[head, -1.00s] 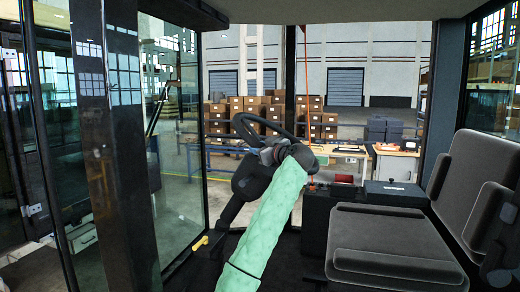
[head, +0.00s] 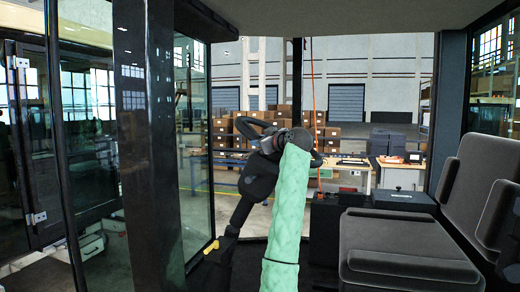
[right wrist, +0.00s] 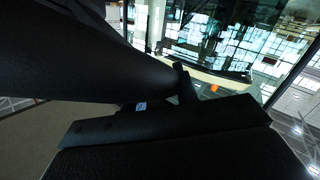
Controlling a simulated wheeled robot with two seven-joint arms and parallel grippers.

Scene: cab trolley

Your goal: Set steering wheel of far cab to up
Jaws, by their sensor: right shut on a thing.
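The black steering wheel (head: 243,124) is in the middle of the head view, on top of a black column (head: 257,178) that leans up and to the right from the cab floor. The rim is seen nearly edge-on and partly hidden by my arm. My right gripper (head: 271,142), at the end of the green-sleeved arm, is shut on the steering wheel. Its fingers are dark against the dark wheel, so the exact grip spot is unclear. The right wrist view is mostly filled by close black shapes. My left gripper is not in view.
A yellow lever (head: 211,246) sits low by the column base. A dark seat (head: 400,245) and a black console box (head: 404,198) fill the right side. A dark door pillar (head: 148,150) and glass stand at left. Boxes and tables lie beyond the cab.

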